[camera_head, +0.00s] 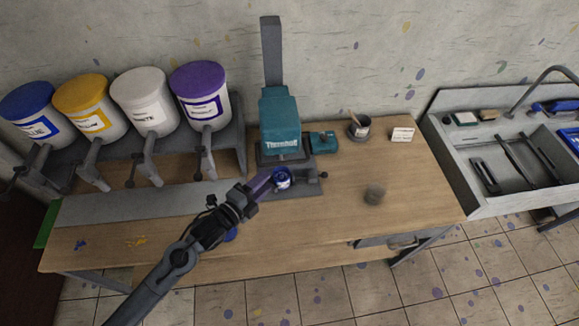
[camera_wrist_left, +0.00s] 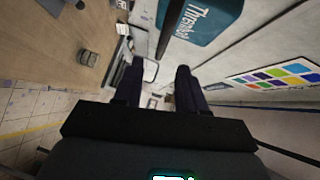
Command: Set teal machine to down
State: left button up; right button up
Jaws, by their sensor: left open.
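The teal machine (camera_head: 280,125) stands on the workbench against the wall, with a tall grey upright bar (camera_head: 271,50) above its body. A small blue-and-white can (camera_head: 282,179) is low at the machine's front. My left gripper (camera_head: 267,181) is beside that can, in front of the machine's base; I cannot tell whether it touches the can. In the left wrist view its two dark fingers (camera_wrist_left: 157,75) are apart with nothing seen between them. The teal body (camera_wrist_left: 207,18) shows at the top there, beyond the fingertips. My right gripper is not in view.
Several paint tubs, such as the purple-lidded one (camera_head: 203,95), stand on a rack to the left. A sink (camera_head: 480,200) adjoins the bench.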

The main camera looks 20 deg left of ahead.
aim_at(286, 163)
pick_arm(q)
jog(key=p+x, duration=0.1)
jog(key=x, duration=0.3)
jog(key=p+x, duration=0.1)
jog(key=x, duration=0.4)
jog(key=shift+w+r, duration=0.15)
jog(key=shift+r, duration=0.1)
jog(key=shift+w+d+f, duration=0.2)
jog(key=shift+w+d, duration=0.1)
jog(key=shift+w, duration=0.35)
grip_shut()
